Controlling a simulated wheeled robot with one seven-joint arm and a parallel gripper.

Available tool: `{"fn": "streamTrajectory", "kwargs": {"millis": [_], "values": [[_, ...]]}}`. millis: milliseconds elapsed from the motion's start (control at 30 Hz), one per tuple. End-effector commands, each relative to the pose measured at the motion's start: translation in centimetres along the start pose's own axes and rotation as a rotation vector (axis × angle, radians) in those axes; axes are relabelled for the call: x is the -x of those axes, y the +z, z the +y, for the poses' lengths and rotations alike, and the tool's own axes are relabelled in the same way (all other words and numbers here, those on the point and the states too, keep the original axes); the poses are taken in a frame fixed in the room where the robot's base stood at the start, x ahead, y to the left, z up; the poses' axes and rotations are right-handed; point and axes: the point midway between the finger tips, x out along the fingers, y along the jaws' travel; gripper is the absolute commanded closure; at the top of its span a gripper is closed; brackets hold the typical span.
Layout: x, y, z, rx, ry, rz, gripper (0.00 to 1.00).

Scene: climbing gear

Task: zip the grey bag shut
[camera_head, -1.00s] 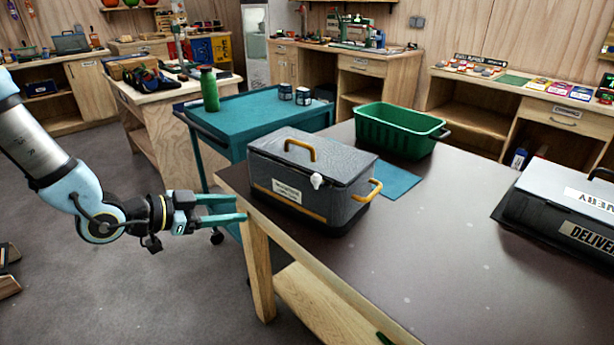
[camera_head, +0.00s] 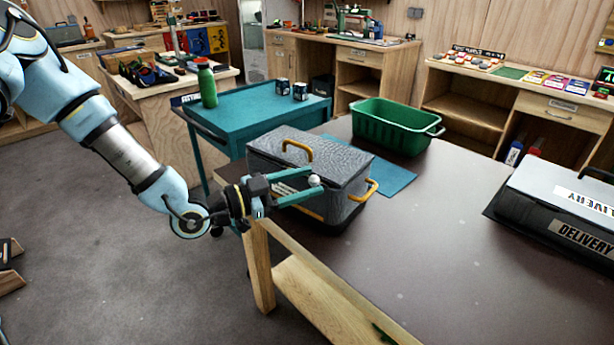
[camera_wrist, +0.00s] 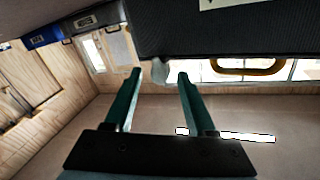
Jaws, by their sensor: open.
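The grey bag (camera_head: 300,150) is a boxy soft case with a lid, a yellow top handle and a yellow side handle. It sits on the dark table near its left corner. The lid looks lowered; whether the zip is closed cannot be told. A small white zipper pull (camera_head: 314,180) is on the bag's near side, just under the lid edge. My gripper (camera_head: 317,180) is open, with its teal fingers at the near side and the pull between or just beyond their tips. The wrist view shows the pull (camera_wrist: 160,72) between the fingertips (camera_wrist: 159,77), with the bag's dark side (camera_wrist: 210,32) above.
A green basket (camera_head: 395,125) stands behind the bag, with a blue mat (camera_head: 392,178) beside it. A black delivery case (camera_head: 560,205) is at the table's right. A teal cart (camera_head: 245,112) stands behind left. The table's middle (camera_head: 420,250) is clear.

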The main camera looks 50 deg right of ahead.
Motion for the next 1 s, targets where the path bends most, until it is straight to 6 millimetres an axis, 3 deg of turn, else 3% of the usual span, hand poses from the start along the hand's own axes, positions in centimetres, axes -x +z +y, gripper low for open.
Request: {"fn": "streamTrajectory", "kwargs": {"millis": [367, 867, 1000], "values": [[-0.73, 0.05, 0.02, 0.000, 0.000, -0.001, 0.44], [-0.70, 0.05, 0.03, 0.000, 0.000, -0.001, 0.98], [-0.70, 0.05, 0.05, 0.000, 0.001, -0.001, 1.00]]}}
